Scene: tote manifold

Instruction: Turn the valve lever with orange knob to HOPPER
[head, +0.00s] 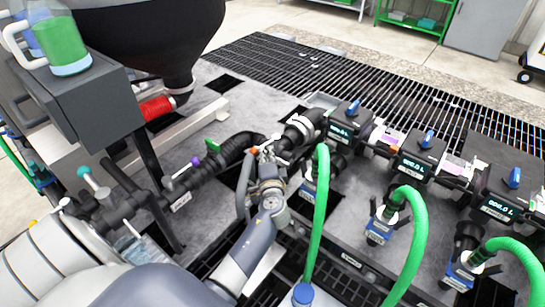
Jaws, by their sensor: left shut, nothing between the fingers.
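A dark pipe manifold (235,150) runs from the lower left up toward the display boxes and carries several valve levers. A small orange knob (254,151) shows at the middle of it, right by the fingertips of my left gripper (266,158). That gripper is shut with nothing held, and its fingers hide most of this valve and its lever. I cannot tell whether they touch the lever, nor which way it points. No HOPPER label is readable. My right gripper is not in view.
Levers with teal (84,171), purple (195,160) and green (212,145) knobs stand to the left. A black hopper (150,45) is at upper left. Green hoses (318,200) rise just right of my arm. Display boxes with blue knobs (417,155) line the right.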

